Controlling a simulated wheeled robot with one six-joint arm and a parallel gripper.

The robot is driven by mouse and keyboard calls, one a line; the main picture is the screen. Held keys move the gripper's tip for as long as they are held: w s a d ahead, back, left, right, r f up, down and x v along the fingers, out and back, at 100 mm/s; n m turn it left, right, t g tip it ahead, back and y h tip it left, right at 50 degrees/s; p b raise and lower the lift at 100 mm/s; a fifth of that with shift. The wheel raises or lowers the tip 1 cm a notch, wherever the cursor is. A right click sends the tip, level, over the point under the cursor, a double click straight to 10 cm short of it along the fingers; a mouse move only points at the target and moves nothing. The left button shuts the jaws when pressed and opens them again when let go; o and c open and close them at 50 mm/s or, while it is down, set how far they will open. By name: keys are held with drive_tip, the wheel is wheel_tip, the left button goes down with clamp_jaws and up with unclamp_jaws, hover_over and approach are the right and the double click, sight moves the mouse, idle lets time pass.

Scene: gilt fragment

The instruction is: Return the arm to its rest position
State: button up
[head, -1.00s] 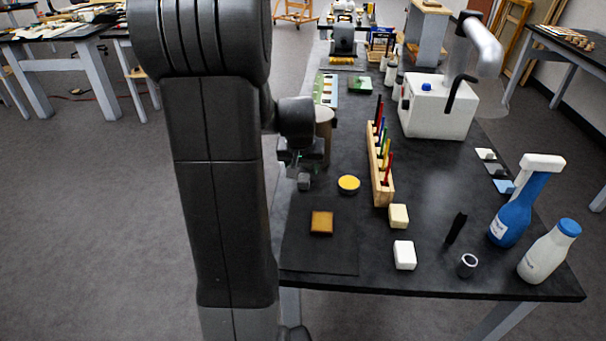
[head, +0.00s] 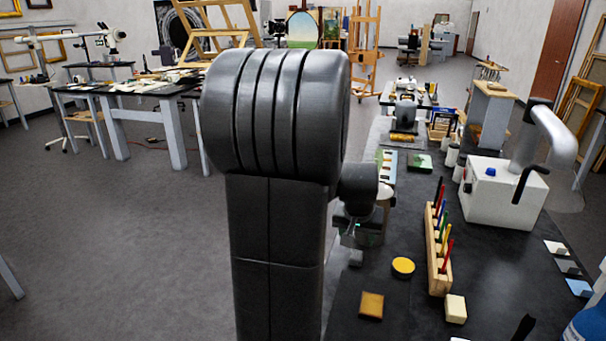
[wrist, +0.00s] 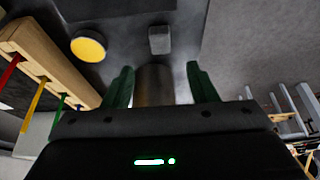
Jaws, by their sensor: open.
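My arm (head: 278,255) stands upright in the middle of the head view and hides part of the dark table behind it. My gripper (head: 357,232) hangs low over the table's left side, small and partly hidden by my arm. In the wrist view its two green fingers (wrist: 162,85) are spread apart. A brownish cylinder (wrist: 153,86) shows between them; I cannot tell whether it touches either finger. A small grey block (wrist: 160,40) lies beyond the fingertips.
A round yellow-topped dish (head: 403,267) and an orange-brown block (head: 371,305) lie near my gripper. A wooden rack (head: 438,262) of coloured sticks stands to the right, before a white machine (head: 500,195). Open floor (head: 130,260) lies on the left.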

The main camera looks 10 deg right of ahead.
sight(356, 256)
drive_tip(key=x, duration=1.1)
drive_tip(key=shift+f, duration=0.3)
drive_tip(key=shift+r, duration=0.9)
drive_tip(key=shift+s+f, duration=0.1)
drive_tip(key=shift+f, duration=0.05)
